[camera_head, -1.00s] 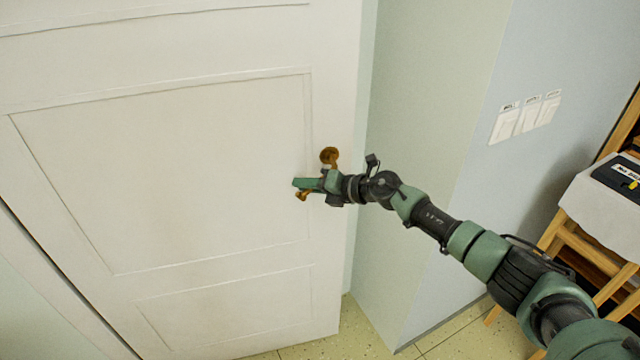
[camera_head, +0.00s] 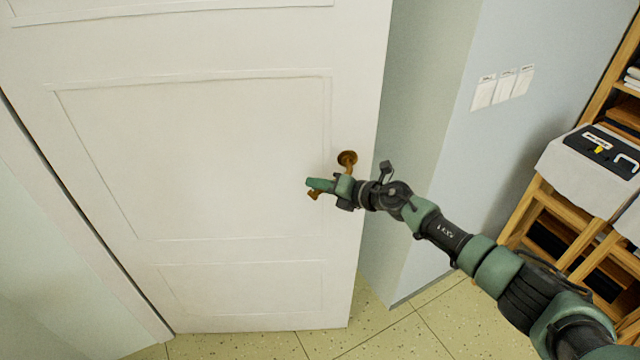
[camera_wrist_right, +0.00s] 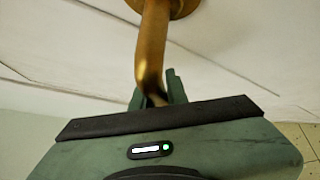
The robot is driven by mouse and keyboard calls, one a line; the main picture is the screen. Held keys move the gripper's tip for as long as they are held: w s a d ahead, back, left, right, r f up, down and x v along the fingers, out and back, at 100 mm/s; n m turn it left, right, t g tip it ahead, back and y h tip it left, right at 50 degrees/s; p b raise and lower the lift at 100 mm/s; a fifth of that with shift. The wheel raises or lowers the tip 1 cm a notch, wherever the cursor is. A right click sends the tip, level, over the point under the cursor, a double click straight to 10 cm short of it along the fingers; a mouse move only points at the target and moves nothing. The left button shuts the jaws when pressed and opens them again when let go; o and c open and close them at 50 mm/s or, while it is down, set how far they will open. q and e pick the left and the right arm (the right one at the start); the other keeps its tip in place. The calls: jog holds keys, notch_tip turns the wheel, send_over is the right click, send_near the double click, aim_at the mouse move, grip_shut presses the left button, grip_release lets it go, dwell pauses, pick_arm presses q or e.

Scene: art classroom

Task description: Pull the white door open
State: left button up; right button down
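The white door (camera_head: 200,160) with raised panels fills the left and middle of the head view. Its free edge on the right stands clear of the pale wall behind, so it is ajar. A brass lever handle (camera_head: 347,160) sits near that edge and also shows in the right wrist view (camera_wrist_right: 152,45). My right gripper (camera_head: 318,187) is at the lever; in the wrist view its green fingers (camera_wrist_right: 158,92) lie on both sides of the lever and look closed on it. The lever's end is partly hidden by the gripper. My left gripper is not in view.
A wooden shelf unit (camera_head: 540,205) with a white cloth and dark case (camera_head: 600,150) stands at the far right. Speckled tile floor (camera_head: 400,335) is clear in front of the door.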

jog(key=c, duration=1.5)
grip_release()
jog(key=shift+d+f, duration=0.1)
jog(key=shift+d, duration=0.15)
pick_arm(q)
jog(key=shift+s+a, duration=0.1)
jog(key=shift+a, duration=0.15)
pick_arm(e)
jog(key=shift+o, duration=0.5)
jog(key=shift+s+d, duration=0.1)
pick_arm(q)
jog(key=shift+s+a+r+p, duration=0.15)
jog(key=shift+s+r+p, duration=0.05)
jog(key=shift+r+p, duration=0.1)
pick_arm(e)
jog(key=v, duration=0.7)
jog(key=shift+s+d+r, duration=0.2)
jog(key=shift+r, duration=0.05)
jog(key=shift+d, duration=0.1)
